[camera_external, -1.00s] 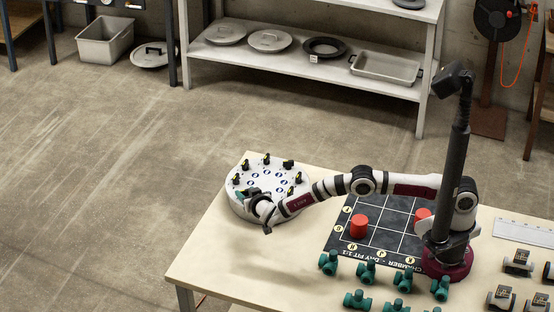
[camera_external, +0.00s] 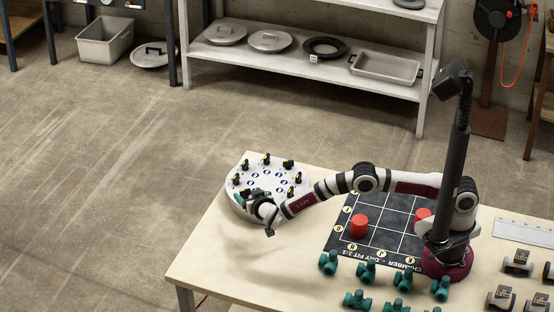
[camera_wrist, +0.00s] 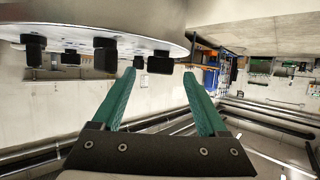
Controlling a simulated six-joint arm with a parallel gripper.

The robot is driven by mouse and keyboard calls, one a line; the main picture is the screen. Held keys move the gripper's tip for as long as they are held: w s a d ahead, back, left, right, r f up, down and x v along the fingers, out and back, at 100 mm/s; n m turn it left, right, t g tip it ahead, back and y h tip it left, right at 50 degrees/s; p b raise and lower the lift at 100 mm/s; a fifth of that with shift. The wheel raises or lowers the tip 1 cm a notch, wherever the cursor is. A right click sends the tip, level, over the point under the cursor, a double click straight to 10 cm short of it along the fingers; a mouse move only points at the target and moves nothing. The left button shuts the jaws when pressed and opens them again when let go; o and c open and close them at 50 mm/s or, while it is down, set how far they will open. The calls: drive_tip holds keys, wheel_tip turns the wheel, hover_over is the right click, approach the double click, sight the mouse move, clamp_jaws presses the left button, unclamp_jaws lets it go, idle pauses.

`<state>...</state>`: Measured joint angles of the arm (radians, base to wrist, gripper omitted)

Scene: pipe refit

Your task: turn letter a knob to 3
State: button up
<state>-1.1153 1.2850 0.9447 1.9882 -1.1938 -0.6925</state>
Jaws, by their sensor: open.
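A round white plate (camera_external: 240,209) lies at the far left corner of the table. It carries several black and yellow knobs around its rim, such as one knob (camera_external: 266,158) at the back, and blue round markings in its middle. The letters are too small to read, so I cannot tell which knob is a. My gripper (camera_external: 250,193) is low over the plate's near side. In the wrist view its green fingers (camera_wrist: 158,88) are apart, with a black knob (camera_wrist: 160,63) between or just beyond their tips. I cannot tell whether they touch it.
A black gridded mat (camera_external: 388,217) with red cylinders (camera_external: 359,226) lies right of the plate. Several green pipe fittings (camera_external: 366,272) stand along the table's front. Grey fittings (camera_external: 517,263) and a white ruler (camera_external: 524,232) are at the right.

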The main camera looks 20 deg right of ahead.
drive_tip(key=v, duration=1.3)
drive_tip(key=shift+s+d+r, duration=0.1)
drive_tip(key=shift+r, duration=0.05)
